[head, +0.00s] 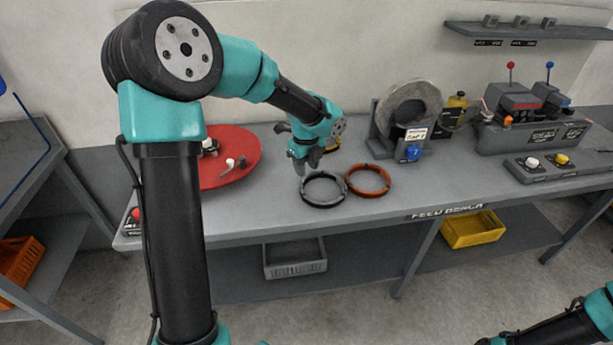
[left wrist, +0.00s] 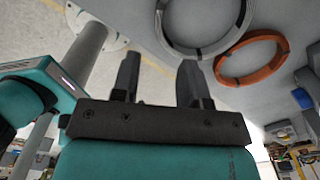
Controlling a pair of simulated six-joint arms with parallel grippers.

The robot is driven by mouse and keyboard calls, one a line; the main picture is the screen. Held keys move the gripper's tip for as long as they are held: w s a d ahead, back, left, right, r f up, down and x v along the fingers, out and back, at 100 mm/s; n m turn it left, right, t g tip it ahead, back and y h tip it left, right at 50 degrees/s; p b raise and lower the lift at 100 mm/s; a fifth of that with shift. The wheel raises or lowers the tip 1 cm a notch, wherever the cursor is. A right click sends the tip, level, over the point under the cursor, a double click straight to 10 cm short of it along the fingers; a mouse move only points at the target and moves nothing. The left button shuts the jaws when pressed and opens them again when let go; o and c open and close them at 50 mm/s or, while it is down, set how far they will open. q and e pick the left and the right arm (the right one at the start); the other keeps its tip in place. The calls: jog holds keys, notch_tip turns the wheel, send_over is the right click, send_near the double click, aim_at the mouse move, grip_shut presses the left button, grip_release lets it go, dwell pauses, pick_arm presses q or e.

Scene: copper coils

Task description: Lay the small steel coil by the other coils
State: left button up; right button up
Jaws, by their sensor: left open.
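A grey steel coil (head: 322,205) lies flat near the front of the bench. An orange copper coil (head: 369,194) lies flat right beside it on the right. Both show in the left wrist view, the grey coil (left wrist: 200,53) at the top and the orange coil (left wrist: 250,81) to its right. My left gripper (head: 306,168) is above the bench, just behind and left of the grey coil. Its fingers (left wrist: 158,80) are apart with nothing between them. A bit of something yellow (head: 334,147) shows behind the gripper, mostly hidden.
A red round plate (head: 240,155) with small fittings is at left, partly behind my left arm. A grey coil stand (head: 385,145) with a blue knob is at back right. A lever console (head: 530,130) stands farther right. The bench front right of the coils is clear.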

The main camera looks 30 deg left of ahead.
pick_arm(q)
jog(key=shift+r, duration=0.3)
dwell(0.5)
